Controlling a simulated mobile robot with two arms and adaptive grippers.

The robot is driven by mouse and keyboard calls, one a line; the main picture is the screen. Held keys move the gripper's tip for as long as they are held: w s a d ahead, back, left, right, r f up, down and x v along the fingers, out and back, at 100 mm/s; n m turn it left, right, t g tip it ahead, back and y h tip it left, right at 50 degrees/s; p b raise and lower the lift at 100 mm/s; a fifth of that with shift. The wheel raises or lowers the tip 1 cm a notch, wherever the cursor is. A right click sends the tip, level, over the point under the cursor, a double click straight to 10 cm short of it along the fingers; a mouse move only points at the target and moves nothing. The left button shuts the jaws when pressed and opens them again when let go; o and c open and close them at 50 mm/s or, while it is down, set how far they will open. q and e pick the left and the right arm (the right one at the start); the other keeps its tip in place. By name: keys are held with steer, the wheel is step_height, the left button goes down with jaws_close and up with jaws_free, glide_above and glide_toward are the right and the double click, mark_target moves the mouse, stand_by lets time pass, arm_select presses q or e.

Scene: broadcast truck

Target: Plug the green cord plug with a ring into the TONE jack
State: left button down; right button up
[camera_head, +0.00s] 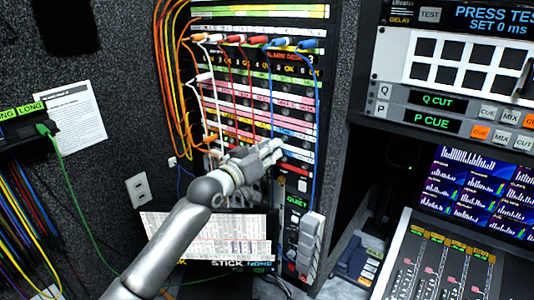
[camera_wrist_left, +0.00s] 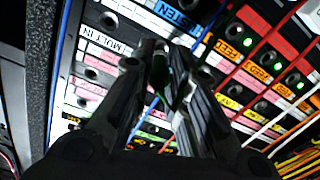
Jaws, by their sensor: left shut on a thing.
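My left gripper (camera_head: 276,148) reaches in front of the middle right of the patch rack in the head view. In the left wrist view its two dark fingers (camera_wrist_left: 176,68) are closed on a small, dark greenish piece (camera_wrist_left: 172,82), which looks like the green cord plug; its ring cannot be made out. The fingertips point at the rack face, near the LISTEN label (camera_wrist_left: 178,18) and the MULTI IN label (camera_wrist_left: 101,38). A green cord (camera_head: 68,180) hangs from a green plug (camera_head: 46,128) at the LONG panel on the left. I cannot read a TONE label.
The patch rack (camera_head: 262,12) has a row of coloured plugs with white, red and blue cords hanging across its face. Orange and yellow cords (camera_head: 165,80) hang at its left. A mixing console (camera_head: 430,270) is at the right.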

arm_select(q)
steer(key=shift+b+x, duration=0.4)
steer(key=shift+x, duration=0.4)
steer(key=c, duration=1.3)
jaws_free()
steer(key=shift+w, duration=0.1)
steer(key=shift+c, duration=0.2)
steer(key=shift+s+a, duration=0.3)
steer(key=shift+s, duration=0.15)
steer(key=v, duration=1.1)
